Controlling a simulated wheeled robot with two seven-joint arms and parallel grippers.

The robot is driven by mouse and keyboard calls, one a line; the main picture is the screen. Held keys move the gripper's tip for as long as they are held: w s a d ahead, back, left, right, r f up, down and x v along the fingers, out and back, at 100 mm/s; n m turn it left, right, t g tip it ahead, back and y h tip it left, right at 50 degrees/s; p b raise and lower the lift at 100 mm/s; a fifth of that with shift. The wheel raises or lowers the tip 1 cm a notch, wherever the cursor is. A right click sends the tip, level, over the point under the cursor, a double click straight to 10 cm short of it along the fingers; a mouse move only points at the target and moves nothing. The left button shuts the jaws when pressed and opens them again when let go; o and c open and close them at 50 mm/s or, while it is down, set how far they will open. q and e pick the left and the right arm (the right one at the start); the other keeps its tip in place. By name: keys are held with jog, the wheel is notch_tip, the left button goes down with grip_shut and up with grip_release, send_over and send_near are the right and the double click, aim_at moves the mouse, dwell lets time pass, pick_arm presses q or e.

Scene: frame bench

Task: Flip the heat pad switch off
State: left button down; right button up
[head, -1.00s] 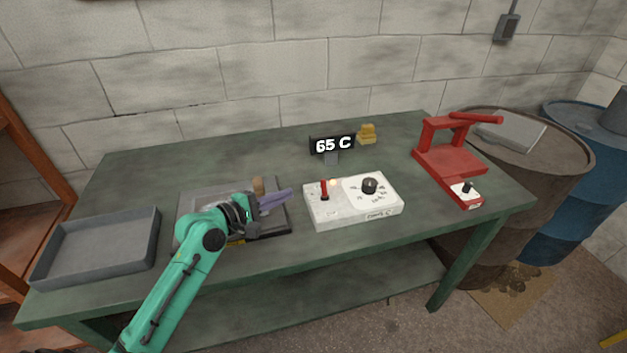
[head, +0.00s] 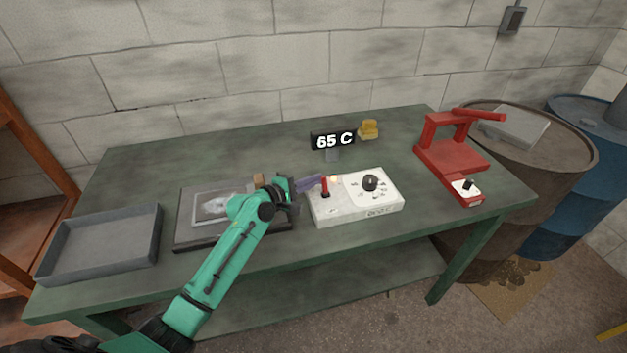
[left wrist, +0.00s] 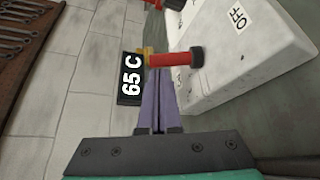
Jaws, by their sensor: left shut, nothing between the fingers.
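The white control box (head: 356,208) stands on the green bench, with a red switch lever (head: 325,186) at its left and a black dial (head: 370,182) at its right. My left gripper (head: 316,182) is shut and empty, its purple fingers just left of the lever. In the left wrist view the fingers (left wrist: 160,105) point at the red lever (left wrist: 172,58), close to it; I cannot tell if they touch. An OFF label (left wrist: 238,17) shows on the box (left wrist: 225,60). The heat pad (head: 184,236) lies left of the box, partly behind my arm. My right gripper is out of view.
A display (head: 333,140) reading 65 C stands behind the box. A grey tray (head: 60,262) is at the left end, a red press (head: 450,155) at the right. A yellow object (head: 369,128) sits at the back. Bench space behind the pad is clear.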

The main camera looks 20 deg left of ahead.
aim_at(324, 180)
pick_arm(q)
jog(key=shift+s+d+r+m+t+b, duration=0.25)
jog(key=shift+m+t+b, duration=0.35)
jog(key=shift+b, duration=0.4)
jog(key=m+b, duration=0.1)
jog(key=b, duration=0.1)
jog(key=s+m+t+b, duration=0.1)
jog(key=b, duration=0.1)
jog(key=m+t+b, duration=0.1)
jog(key=m+b, duration=0.1)
jog(key=shift+s+d+f+h, duration=0.2)
jog(key=shift+s+d+h, duration=0.05)
jog(key=shift+d+h, duration=0.15)
jog(key=shift+s+d+r+m+h+b, duration=0.15)
jog(key=shift+s+r+m+h+b, duration=0.15)
jog(key=shift+m+b, duration=0.25)
jog(key=shift+r, duration=0.15)
jog(key=b+v, duration=0.1)
jog(key=v, duration=0.3)
jog(key=b+v, duration=0.2)
jog(key=v, duration=0.3)
jog(key=f+b+v, duration=0.1)
jog(key=v, duration=0.3)
jog(key=shift+s, duration=0.2)
jog(key=shift+s+r+b, duration=0.3)
jog(key=shift+s+b, duration=0.05)
jog(key=shift+s, duration=0.25)
jog(key=shift+a, duration=0.25)
